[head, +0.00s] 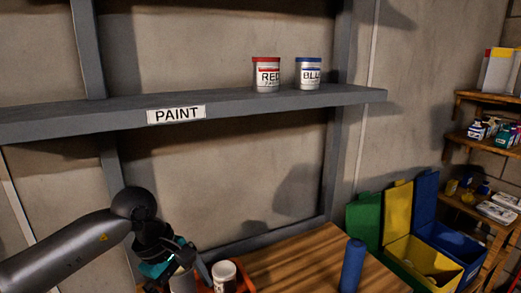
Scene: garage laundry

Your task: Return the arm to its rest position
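My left arm (70,250) comes in from the left edge and bends down at a dark joint. My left gripper (178,262) is low in the head view, at the left end of the wooden table. It is over or beside a greyish can-like object (183,282) and a teal item (155,269). The fingers are dark and partly overlapped by these things, so I cannot tell whether they are open or touching anything. My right gripper is not in view.
A grey shelf (230,103) labelled PAINT holds a red-labelled can (266,75) and a blue-labelled can (308,74). On the wooden table (295,262) are an orange tray (244,279), a white jar (224,277) and a blue cylinder (352,265). Coloured bins (425,262) stand right.

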